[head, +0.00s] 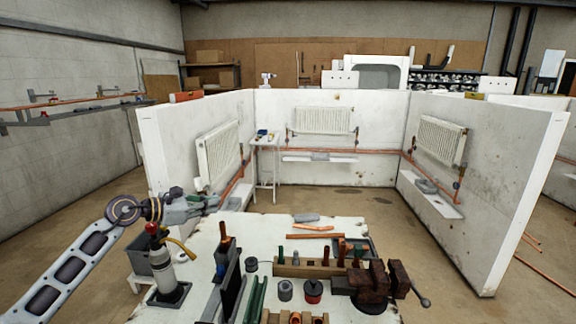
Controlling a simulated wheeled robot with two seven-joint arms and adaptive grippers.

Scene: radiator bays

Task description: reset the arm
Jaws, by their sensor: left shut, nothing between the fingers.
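My left arm (75,262) reaches in from the lower left. My left gripper (208,204) points to the right, above the far left corner of the white workbench (205,240). It is shut and empty. A torch with a red-topped grey cylinder (160,268) and a brass-coloured curved tube (181,247) stands on the bench just below it. I cannot tell whether they touch. My right gripper is not in view.
A vise (372,283), a tool rack (308,267), copper pipe pieces (308,236) and small tins (285,290) crowd the bench. White partitions carry radiators (322,121). A small white table (265,142) stands in the bay. The bay floor (345,197) is mostly clear.

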